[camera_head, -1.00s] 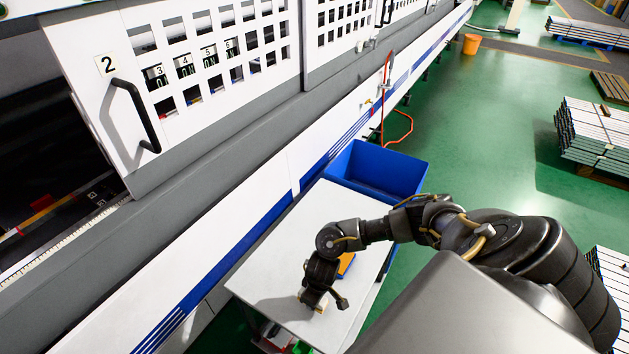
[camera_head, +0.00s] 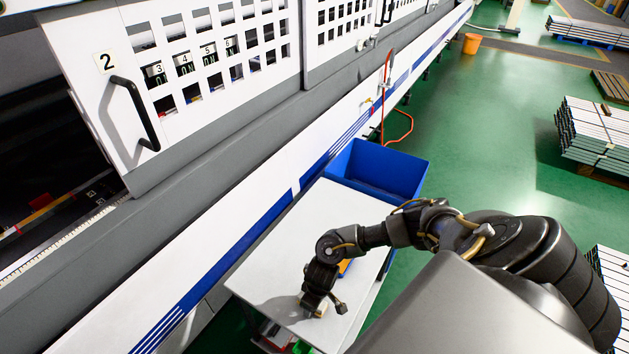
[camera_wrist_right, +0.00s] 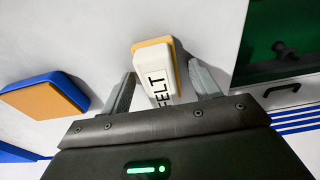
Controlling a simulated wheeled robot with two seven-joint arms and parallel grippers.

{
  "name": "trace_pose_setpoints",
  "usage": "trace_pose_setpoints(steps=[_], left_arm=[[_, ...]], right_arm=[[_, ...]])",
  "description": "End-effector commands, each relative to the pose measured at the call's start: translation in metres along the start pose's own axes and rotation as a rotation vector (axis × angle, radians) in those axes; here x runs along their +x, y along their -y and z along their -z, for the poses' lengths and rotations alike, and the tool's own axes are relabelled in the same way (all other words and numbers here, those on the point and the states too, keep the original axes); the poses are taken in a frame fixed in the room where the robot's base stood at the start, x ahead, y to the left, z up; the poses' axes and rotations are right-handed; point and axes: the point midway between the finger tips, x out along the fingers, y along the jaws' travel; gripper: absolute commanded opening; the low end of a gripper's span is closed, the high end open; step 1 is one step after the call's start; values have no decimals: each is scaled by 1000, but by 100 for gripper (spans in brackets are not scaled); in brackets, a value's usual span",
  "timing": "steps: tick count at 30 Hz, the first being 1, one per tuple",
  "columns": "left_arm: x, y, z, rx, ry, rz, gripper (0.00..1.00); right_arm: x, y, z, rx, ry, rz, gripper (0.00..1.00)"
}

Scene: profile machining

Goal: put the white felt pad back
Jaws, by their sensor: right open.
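The white felt pad (camera_wrist_right: 158,75), a white block with a tan edge layer and the label FELT, lies on the white table top (camera_head: 285,237). In the right wrist view it sits between the two fingers of my right gripper (camera_wrist_right: 165,88), which is open with a gap on each side. In the head view the right gripper (camera_head: 320,305) is low over the front part of the table and hides most of the pad. My left gripper is not in view.
A blue block with an orange face (camera_wrist_right: 45,95) lies on the table beside the pad. A blue bin (camera_head: 378,170) stands at the table's far end. The white machine with a door handle (camera_head: 135,112) runs along the left. The table's left part is clear.

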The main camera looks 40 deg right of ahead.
Motion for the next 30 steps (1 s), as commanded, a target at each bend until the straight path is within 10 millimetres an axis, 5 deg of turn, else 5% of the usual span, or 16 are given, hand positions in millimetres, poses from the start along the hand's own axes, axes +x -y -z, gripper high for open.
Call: trace_pose_setpoints(steps=[7,21,30], left_arm=[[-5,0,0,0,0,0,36],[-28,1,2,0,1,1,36],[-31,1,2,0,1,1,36]], right_arm=[[-18,0,1,0,-1,2,62],[-109,0,1,-1,-2,1,62],[-124,0,0,0,0,0,62]])
